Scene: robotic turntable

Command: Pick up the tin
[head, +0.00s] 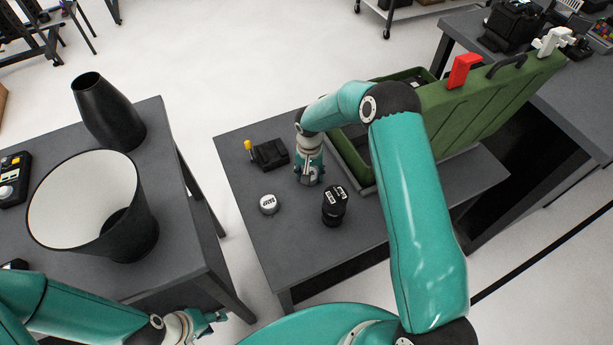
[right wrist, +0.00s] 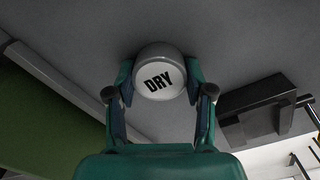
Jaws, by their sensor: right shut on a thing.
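In the right wrist view a round tin (right wrist: 159,71) with a white top marked DRY sits between the fingers of my right gripper (right wrist: 159,88), which is shut on it. In the head view my right gripper (head: 309,172) points down over the dark table (head: 270,245), beside the green case, and hides most of what it holds. A second white-topped tin (head: 268,204) stands on the table to its left. My left gripper (head: 212,322) is low in the head view, away from the tins; its finger opening is unclear.
An open green case (head: 348,163) lies right of the right gripper. A black labelled cylinder (head: 335,206) stands in front, and a black device (head: 270,154) sits behind left. A black cone (head: 148,225) with white inside and a dark vase (head: 107,112) stand on the left table.

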